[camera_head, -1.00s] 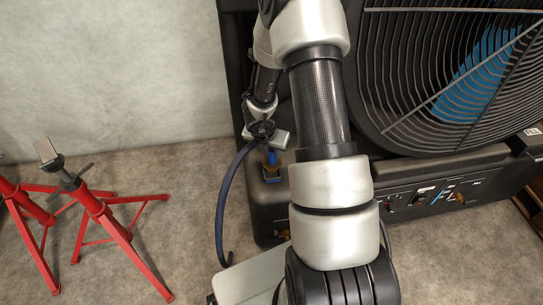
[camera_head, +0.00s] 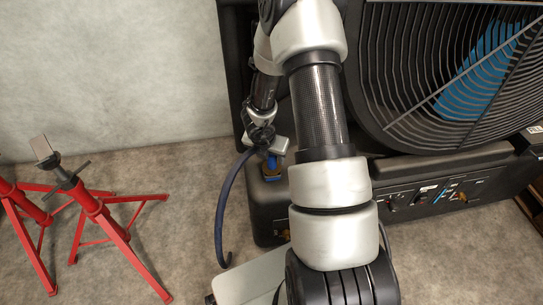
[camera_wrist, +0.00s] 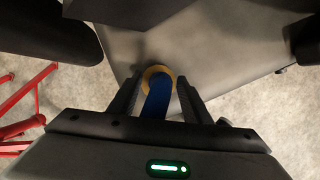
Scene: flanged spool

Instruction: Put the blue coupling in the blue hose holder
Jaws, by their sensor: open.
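A blue piece with a yellow ring (camera_wrist: 156,78) shows between my gripper's fingers in the wrist view; I take it for the blue coupling. My gripper (camera_wrist: 160,90) is open, with one finger on each side of it. Contact with the fingers cannot be told. In the head view the blue piece (camera_head: 272,161) shows just below my gripper (camera_head: 276,150), by the left end of the dark machine's base. I cannot tell the blue hose holder apart from the coupling there. A dark blue hose (camera_head: 219,215) hangs in a curve from beside my gripper towards the floor.
The dark machine (camera_head: 440,210) with a large fan grille (camera_head: 440,80) fills the right. Red tripod stands (camera_head: 110,225) are on the floor at the left. Bare floor lies between them and the hose. A pale wall is behind.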

